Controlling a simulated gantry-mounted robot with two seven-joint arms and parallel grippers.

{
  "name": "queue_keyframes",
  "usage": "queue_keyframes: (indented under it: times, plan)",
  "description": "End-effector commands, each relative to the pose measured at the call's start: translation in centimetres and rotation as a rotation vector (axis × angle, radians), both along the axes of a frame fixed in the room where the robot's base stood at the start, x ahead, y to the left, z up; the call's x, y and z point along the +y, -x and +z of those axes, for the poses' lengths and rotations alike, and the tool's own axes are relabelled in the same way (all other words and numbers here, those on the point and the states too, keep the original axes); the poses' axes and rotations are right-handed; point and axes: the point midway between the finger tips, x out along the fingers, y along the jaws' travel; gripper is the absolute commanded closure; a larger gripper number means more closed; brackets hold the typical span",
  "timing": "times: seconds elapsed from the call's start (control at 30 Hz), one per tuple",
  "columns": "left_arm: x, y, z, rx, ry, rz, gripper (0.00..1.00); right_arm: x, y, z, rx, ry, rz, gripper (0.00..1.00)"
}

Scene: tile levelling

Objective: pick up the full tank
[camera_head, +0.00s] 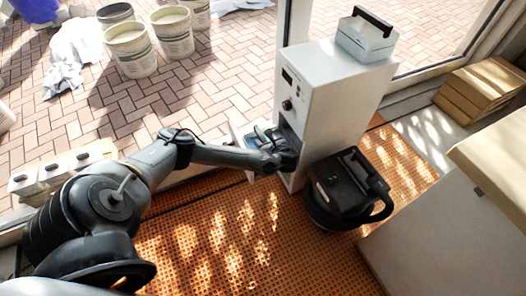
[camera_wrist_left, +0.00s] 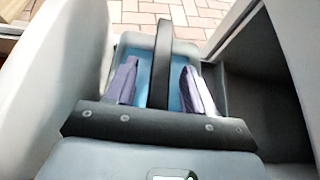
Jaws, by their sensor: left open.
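A tank with a bluish body (camera_wrist_left: 135,48) and a dark upright handle (camera_wrist_left: 162,50) sits in the lower bay of the white cabinet (camera_head: 330,95). My left gripper (camera_wrist_left: 161,88) is open, with one finger on each side of the handle and visible gaps to it. In the head view my left gripper (camera_head: 277,150) reaches into the bay and hides most of the tank. How much liquid the tank holds cannot be told. Another tank, pale grey with a black handle (camera_head: 366,38), stands on top of the cabinet. My right gripper is not in view.
A black machine with a hose (camera_head: 347,187) stands close to the cabinet's right on the orange grating (camera_head: 215,235). Several white handled boxes (camera_head: 60,166) line the left edge. Cabinet walls flank the gripper closely. Buckets (camera_head: 130,48) stand on the paving outside.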

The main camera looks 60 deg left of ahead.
Motion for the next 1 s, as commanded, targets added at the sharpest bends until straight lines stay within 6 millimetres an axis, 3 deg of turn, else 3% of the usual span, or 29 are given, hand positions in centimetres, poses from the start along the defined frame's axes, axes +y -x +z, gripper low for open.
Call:
queue_keyframes:
  times: [0.27, 0.6, 1.0]
  plan:
    - [0.13, -0.02, -0.01, 0.000, 0.001, 0.000, 0.48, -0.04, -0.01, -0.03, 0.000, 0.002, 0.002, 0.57]
    - [0.10, -0.02, -0.04, 0.000, 0.001, -0.001, 1.00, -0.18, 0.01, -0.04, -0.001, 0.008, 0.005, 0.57]
    - [0.10, -0.02, -0.04, 0.000, 0.001, -0.001, 1.00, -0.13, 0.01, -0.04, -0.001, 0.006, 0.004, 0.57]
